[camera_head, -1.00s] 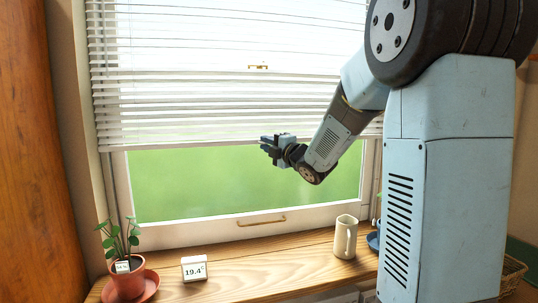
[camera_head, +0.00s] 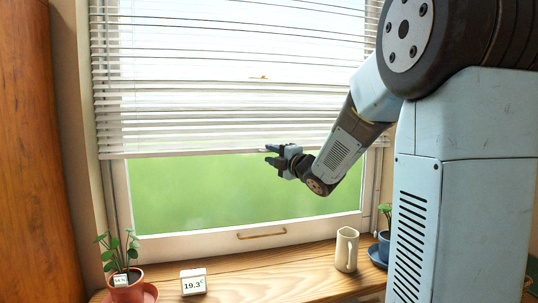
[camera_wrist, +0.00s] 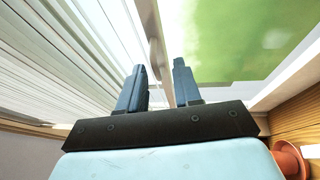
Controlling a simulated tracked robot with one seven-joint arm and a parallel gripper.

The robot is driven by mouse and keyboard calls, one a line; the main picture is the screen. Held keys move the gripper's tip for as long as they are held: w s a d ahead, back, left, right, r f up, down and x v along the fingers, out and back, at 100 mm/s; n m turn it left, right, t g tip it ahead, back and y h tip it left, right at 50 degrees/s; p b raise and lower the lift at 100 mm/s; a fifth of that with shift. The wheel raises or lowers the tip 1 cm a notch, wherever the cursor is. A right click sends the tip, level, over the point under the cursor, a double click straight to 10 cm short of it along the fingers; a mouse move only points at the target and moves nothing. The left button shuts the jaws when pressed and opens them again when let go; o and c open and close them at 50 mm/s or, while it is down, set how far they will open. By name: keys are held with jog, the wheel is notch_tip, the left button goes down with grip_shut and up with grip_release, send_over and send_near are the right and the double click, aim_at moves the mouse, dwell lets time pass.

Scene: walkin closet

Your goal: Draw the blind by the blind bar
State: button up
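The white slatted blind (camera_head: 230,120) hangs over the upper part of the window. Its bottom bar (camera_head: 190,151) crosses the glass, with green outside below it. My gripper (camera_head: 268,155) is at the bar, a little right of its middle. In the wrist view my gripper (camera_wrist: 159,80) has its two blue fingers apart. The pale bar (camera_wrist: 155,45) runs into the gap between them, with the blind's slats (camera_wrist: 60,50) to the left. I see no clear contact of both fingers with the bar.
The wooden sill (camera_head: 240,275) holds a potted plant (camera_head: 126,287) at left, a small display reading 19.3 (camera_head: 193,282), a cream mug (camera_head: 346,250) and a blue pot (camera_head: 384,247). A brass handle (camera_head: 262,233) is on the lower window frame. The glass below the bar is clear.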

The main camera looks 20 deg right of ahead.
jog(key=v, duration=1.1)
jog(key=shift+s, duration=0.25)
jog(key=shift+f, duration=0.1)
jog(key=shift+c, duration=0.2)
jog(key=w+d+n+g+y, duration=0.3)
jog(key=d+n+g+y, duration=0.1)
jog(key=d+n+y, duration=0.15)
jog(key=shift+m+y, duration=0.25)
jog(key=x, duration=1.4)
jog(key=shift+a, duration=0.35)
jog(key=shift+s, duration=0.1)
grip_shut()
